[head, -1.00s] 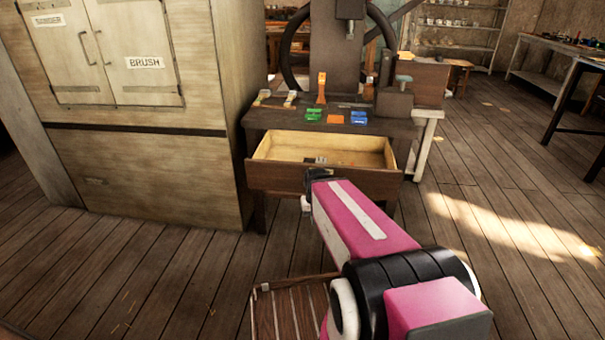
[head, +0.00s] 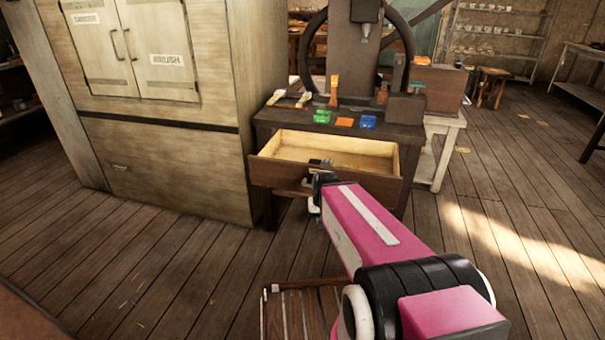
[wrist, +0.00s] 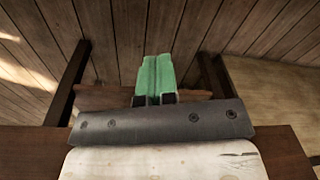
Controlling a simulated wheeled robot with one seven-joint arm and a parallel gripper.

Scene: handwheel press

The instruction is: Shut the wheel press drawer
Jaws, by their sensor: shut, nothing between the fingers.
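The wheel press drawer (head: 271,175) is open below the press table (head: 290,117), with its pale inside showing. In the head view my gripper (head: 322,166) is at the middle of the drawer's brown front, and my pink arm hides part of that front. In the wrist view my green fingertips (wrist: 156,75) are together with nothing between them. A brown wooden bar (wrist: 200,95) lies behind them, and the brown drawer front (wrist: 290,150) seems to show at the lower edges. I cannot tell whether my gripper touches the drawer.
The press's dark handwheel (head: 309,45) stands behind the table top, which holds brushes and green, orange and blue blocks. A tall wooden cabinet (head: 180,165) stands close on the left. The floor (head: 480,220) to the right is clear.

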